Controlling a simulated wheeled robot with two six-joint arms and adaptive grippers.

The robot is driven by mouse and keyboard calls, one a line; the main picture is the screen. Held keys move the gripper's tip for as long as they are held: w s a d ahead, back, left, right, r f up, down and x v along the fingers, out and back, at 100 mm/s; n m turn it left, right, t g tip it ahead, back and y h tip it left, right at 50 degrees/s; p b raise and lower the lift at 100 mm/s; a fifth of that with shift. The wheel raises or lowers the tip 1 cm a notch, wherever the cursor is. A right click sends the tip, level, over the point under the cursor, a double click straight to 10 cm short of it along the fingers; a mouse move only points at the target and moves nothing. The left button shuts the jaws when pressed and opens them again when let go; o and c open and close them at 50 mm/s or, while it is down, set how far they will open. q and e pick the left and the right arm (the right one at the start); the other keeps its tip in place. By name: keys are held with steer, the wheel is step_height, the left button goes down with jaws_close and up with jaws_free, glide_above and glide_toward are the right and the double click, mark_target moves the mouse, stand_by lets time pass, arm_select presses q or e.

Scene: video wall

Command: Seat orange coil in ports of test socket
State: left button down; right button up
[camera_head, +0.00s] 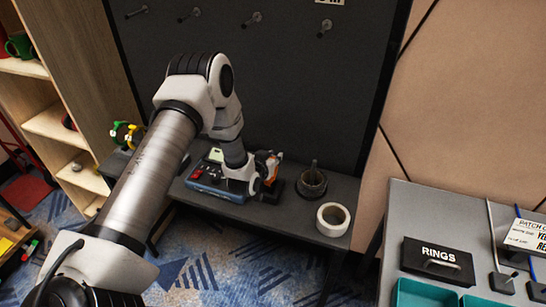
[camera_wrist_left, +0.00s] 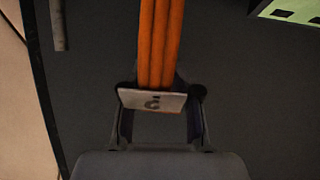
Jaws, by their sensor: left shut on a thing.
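My left gripper (camera_head: 272,172) is shut on the orange coil (camera_head: 264,156) above the grey shelf. In the left wrist view the orange coil (camera_wrist_left: 160,45) shows as parallel orange strands, with a pale tag (camera_wrist_left: 152,100) bearing a dark mark between the fingers. The blue-edged box (camera_head: 214,190) with red parts and a pale green panel stands on the shelf just left of the gripper; it looks like the test socket, and my arm covers part of it. My right gripper is not in view.
A dark round holder (camera_head: 311,184) and a white tape roll (camera_head: 333,219) stand right of the gripper on the grey shelf (camera_head: 290,222). A dark pegboard (camera_head: 300,90) rises behind. Farther right are a black RINGS box (camera_head: 438,262) and teal trays (camera_head: 425,293).

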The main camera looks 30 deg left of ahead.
arm_select(q)
steer(key=shift+f, duration=0.1)
stand_by(0.4)
steer(key=shift+f+b, duration=0.4)
steer(key=c, duration=0.7)
jaws_free()
steer(key=shift+c, duration=0.2)
steer(key=v, duration=1.2)
steer(key=shift+r, duration=0.1)
